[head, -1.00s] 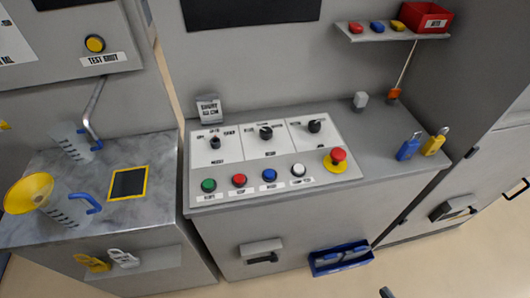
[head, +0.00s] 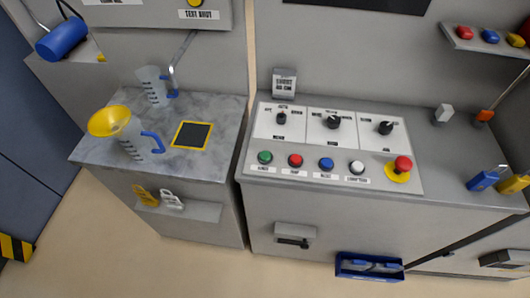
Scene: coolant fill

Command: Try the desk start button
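The desk's control panel (head: 333,148) is a white and grey plate on the grey desk top. A row of push buttons runs along its front: a green button (head: 265,157) at the left end, then a red button (head: 295,160), a blue button (head: 326,164) and a white button (head: 357,167). Small labels sit below them, too small to read surely. A red mushroom button (head: 403,164) on a yellow disc is at the right end. Nothing covers the green button. My gripper is not in view.
Left of the desk, across a narrow gap, a marble-topped bench holds a jug with a yellow funnel (head: 110,121) and another jug (head: 152,86). Blue and yellow padlocks (head: 482,180) lie at the desk's right. A blue bin (head: 369,267) hangs low on its front. Open floor lies in front.

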